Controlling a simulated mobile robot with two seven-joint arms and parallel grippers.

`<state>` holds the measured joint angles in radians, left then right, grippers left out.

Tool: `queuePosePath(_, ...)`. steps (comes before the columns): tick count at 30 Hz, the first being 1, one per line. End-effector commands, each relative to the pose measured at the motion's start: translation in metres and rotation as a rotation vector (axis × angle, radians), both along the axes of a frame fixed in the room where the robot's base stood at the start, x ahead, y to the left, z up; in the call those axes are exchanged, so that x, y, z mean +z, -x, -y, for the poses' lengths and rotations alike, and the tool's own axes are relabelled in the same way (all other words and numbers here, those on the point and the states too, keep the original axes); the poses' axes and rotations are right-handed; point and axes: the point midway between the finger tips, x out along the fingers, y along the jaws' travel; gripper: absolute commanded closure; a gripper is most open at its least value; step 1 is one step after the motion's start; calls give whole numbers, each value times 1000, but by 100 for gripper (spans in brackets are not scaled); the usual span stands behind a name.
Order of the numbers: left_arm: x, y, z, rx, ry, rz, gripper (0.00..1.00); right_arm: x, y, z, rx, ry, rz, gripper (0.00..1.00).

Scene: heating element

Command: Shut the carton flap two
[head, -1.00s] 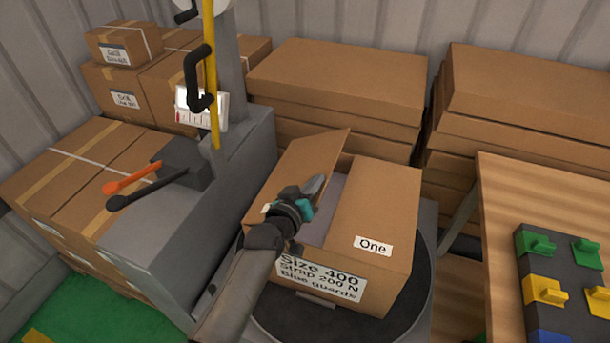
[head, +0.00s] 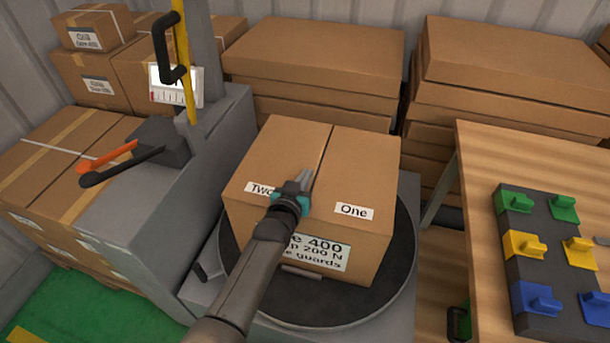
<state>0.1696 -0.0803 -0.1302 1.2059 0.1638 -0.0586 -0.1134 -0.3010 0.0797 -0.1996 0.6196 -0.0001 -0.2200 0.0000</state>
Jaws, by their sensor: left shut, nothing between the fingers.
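The carton (head: 335,225) sits on a round dark turntable (head: 385,285). Its left flap, labelled "Two" (head: 265,160), lies down flat beside the right flap, labelled "One" (head: 360,165). A narrow seam runs between the two flaps. My left gripper (head: 304,182) is shut and empty, over the carton top near the seam, at the front. It partly covers the "Two" label, and my arm hides part of the carton's front label. I cannot tell whether the fingertips touch the flap. My right gripper is not in view.
A grey machine with a yellow post (head: 185,65), an orange lever (head: 108,157) and a black lever stands left of the carton. Stacked cartons (head: 315,60) stand behind. A wooden table (head: 475,165) with coloured clips on a dark board (head: 540,255) is at the right.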

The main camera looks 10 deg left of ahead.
Motion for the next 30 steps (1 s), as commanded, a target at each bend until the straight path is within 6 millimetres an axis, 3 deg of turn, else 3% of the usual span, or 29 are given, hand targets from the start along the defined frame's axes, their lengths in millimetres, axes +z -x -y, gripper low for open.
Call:
queuePosePath(14,3,0,-1,0,0,-1,100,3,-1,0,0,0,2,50)
queuePosePath(26,47,-8,-5,1,-1,1,100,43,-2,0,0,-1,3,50)
queuePosePath(30,48,18,-8,1,0,-2,100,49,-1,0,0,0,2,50)
